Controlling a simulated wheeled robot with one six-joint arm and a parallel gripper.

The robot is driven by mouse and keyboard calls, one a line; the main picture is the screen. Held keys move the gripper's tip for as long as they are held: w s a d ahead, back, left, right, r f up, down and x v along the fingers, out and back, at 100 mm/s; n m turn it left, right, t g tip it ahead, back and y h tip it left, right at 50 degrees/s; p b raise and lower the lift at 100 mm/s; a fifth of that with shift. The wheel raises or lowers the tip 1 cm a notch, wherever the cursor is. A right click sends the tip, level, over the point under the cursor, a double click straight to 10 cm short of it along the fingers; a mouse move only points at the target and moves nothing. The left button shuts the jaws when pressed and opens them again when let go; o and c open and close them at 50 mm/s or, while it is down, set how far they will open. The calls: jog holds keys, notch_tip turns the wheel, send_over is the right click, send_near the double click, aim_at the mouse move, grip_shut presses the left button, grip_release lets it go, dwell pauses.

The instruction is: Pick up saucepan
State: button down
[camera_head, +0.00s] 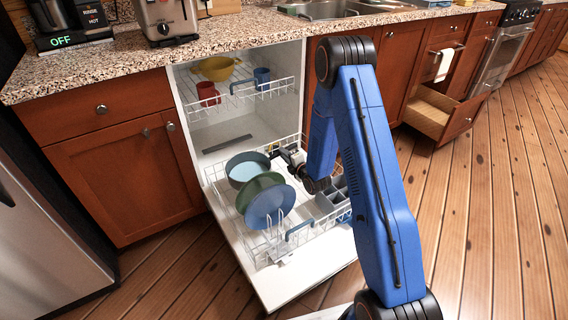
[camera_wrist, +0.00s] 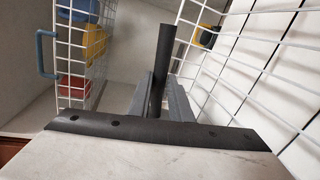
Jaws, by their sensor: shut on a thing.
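The saucepan (camera_head: 238,178), grey outside and pale blue inside, sits in the lower rack of the open dishwasher. It is tilted, with its opening facing up and toward me. My gripper (camera_head: 281,154) is at its right side. In the wrist view, my gripper (camera_wrist: 161,100) is shut on a dark bar, the saucepan's handle (camera_wrist: 164,50), which stands up between the fingers. The pan's body does not show clearly in the wrist view. In the head view the fingers are small and the grip is hard to make out.
A green plate (camera_head: 259,184) and a blue plate (camera_head: 270,207) stand close in front of the pan. The lower rack (camera_head: 300,236) has wire sides around it. Above, the upper rack (camera_head: 240,100) holds a yellow bowl (camera_head: 216,68), a red mug (camera_head: 207,92) and a blue mug (camera_head: 262,77).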

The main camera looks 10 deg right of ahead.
notch_tip(320, 180, up, 12)
jog(key=shift+f, duration=0.25)
dwell(0.5)
